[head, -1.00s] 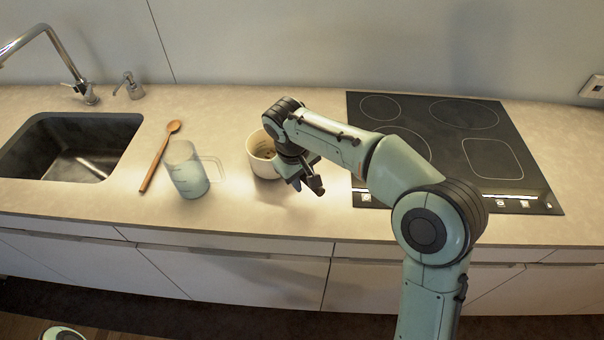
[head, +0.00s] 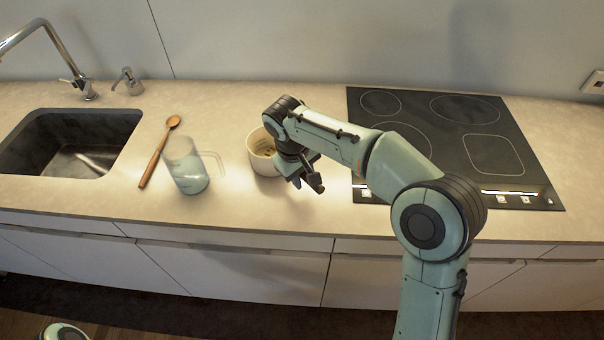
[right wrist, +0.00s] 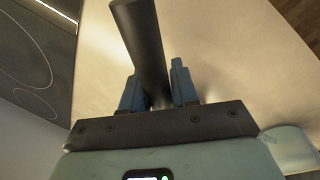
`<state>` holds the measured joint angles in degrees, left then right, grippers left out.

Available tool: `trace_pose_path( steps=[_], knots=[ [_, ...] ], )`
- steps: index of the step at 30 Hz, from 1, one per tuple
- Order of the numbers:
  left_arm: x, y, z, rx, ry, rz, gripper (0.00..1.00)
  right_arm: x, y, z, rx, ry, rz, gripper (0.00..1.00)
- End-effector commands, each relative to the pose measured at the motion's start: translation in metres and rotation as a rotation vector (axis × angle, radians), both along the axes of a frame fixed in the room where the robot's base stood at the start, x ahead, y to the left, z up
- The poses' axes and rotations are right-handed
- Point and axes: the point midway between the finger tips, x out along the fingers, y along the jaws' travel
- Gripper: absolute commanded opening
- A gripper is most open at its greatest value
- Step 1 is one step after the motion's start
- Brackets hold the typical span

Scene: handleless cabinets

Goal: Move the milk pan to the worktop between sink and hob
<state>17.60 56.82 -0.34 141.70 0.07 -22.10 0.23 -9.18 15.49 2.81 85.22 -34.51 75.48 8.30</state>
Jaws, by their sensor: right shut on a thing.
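The milk pan (head: 257,163) is a pale, round pan at the worktop between the sink and the hob, left of the hob. My right gripper (head: 313,184) is on the pan's near right side. In the right wrist view, its two fingers (right wrist: 157,92) are shut on the pan's dark, round handle (right wrist: 143,38). My wrist hides part of the pan in the head view. The pan looks upright and at worktop level, but I cannot tell whether its base touches the surface. My left gripper is out of view.
A clear measuring jug (head: 187,172) with bluish contents stands left of the pan. A wooden spoon (head: 158,155) lies between it and the sink (head: 70,145). The black hob (head: 450,135) is clear of cookware. The worktop (head: 230,215) is bare in front of the pan.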

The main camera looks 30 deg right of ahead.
Motion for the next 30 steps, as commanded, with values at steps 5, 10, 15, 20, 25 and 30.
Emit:
trace_pose_path(
  steps=[5, 10, 15, 20, 25, 30],
  knots=[
    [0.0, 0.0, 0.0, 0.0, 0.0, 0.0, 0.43, 0.0, 0.0, 0.001, 0.0, -0.002, -0.001, 0.0],
    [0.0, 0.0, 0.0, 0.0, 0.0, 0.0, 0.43, 0.0, 0.0, 0.001, 0.0, -0.002, 0.0, 0.58],
    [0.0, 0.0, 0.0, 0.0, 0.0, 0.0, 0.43, 0.0, 0.0, 0.0, 0.0, -0.001, 0.0, 0.58],
    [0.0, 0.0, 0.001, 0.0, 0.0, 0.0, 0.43, 0.0, 0.001, 0.003, 0.0, 0.001, 0.0, 0.58],
    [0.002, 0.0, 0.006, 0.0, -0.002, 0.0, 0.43, 0.0, 0.005, 0.027, 0.001, -0.004, 0.001, 0.58],
    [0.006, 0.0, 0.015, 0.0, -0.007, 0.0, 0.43, -0.001, 0.013, 0.067, 0.001, -0.005, 0.0, 0.58]
  ],
)
